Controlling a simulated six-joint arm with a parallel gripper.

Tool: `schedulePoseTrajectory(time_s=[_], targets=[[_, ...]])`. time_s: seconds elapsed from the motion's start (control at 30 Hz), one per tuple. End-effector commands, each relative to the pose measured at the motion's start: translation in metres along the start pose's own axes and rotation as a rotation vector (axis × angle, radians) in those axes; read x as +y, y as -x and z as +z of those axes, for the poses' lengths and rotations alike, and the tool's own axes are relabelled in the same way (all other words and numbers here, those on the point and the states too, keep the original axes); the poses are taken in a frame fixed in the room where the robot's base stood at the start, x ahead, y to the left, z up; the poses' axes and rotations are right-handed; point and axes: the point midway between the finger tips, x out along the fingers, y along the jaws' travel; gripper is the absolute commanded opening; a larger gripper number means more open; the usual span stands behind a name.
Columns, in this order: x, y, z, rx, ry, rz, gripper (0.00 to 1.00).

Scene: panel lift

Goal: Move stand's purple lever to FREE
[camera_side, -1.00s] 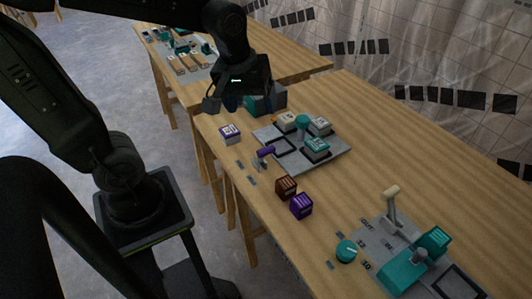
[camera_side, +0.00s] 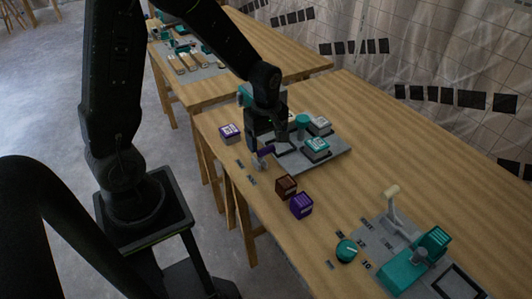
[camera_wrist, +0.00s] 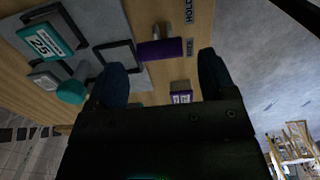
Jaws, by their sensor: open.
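The stand (camera_side: 335,157) is a grey plate on the near table. Its purple lever (camera_side: 266,151) is at the plate's left side, partly hidden by my gripper (camera_side: 262,147). In the wrist view the lever's purple grip (camera_wrist: 160,49) lies crosswise on a grey post. The HOLD label (camera_wrist: 188,11) and the FREE label (camera_wrist: 190,47) are beside it, the grip appearing level with FREE; I cannot tell its exact setting. My gripper (camera_wrist: 163,65) is open, pointing down, with the grip showing between and just past its fingertips, gaps on both sides.
A white-and-purple block (camera_side: 230,133) stands left of my gripper. A brown block (camera_side: 286,187) and a purple block (camera_side: 301,206) stand near the front edge. Teal-and-white blocks (camera_side: 317,149) sit on the stand.

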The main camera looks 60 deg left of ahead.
Motion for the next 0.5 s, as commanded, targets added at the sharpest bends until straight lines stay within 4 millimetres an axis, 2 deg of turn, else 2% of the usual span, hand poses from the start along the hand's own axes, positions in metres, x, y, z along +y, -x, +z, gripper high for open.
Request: schedulePoseTrajectory(time_s=[0.03, 0.2, 0.33, 0.5], targets=[[-0.001, -0.011, 0.0, -0.002, 0.0, -0.006, 0.77], [-0.001, -0.037, 0.0, -0.001, -0.001, -0.005, 0.77], [0.0, -0.049, 0.0, -0.001, -0.001, -0.002, 0.77], [0.0, -0.054, 0.0, 0.0, -0.001, 0.0, 0.77]])
